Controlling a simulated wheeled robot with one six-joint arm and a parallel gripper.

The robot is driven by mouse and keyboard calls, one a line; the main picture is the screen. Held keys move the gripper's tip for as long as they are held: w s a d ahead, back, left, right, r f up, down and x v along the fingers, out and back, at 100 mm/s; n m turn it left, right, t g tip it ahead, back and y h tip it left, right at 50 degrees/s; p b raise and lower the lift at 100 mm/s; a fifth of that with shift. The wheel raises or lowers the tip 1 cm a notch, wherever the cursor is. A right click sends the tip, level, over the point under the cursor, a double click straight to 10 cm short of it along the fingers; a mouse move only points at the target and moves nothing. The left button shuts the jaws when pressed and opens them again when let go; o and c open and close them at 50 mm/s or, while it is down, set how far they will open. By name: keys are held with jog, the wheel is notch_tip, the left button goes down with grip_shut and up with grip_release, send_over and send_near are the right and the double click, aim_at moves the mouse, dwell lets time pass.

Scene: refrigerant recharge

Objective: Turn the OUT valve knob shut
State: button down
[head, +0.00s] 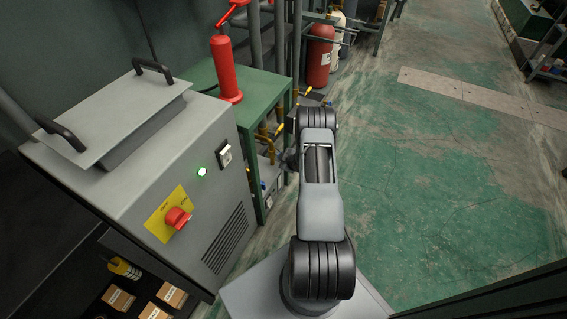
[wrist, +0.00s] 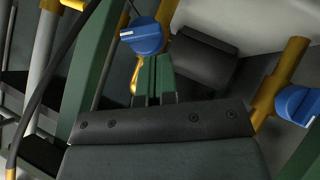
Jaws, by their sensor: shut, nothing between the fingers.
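Two blue valve knobs show in the wrist view. One blue knob (wrist: 142,36) with a white mark is at the top centre, just beyond and slightly left of my fingertips. The other blue knob (wrist: 298,104) is at the right edge, on a yellow pipe. No label is readable, so I cannot tell which is the OUT valve knob. My gripper (wrist: 154,62) is shut and empty, its fingertips close below the first knob. Contact cannot be made out. In the head view my arm hides most of the gripper, and I cannot make out the blue knobs clearly.
A green frame post (wrist: 92,62) and a dark hose stand left of my gripper. Open floor (head: 440,170) is right.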

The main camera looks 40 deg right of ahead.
jog(key=shift+w+d+f, duration=0.2)
jog(key=shift+d+f, duration=0.25)
jog(key=shift+f, duration=0.3)
jog(key=shift+s+a+f+b, duration=0.15)
jog(key=shift+a+f+b, duration=0.15)
jog(key=shift+f+b, duration=0.7)
dwell(0.8)
jog(key=shift+f+b, duration=0.55)
jog(key=shift+b, duration=1)
jog(key=shift+d, duration=0.1)
jog(key=shift+r, duration=0.2)
dwell(0.4)
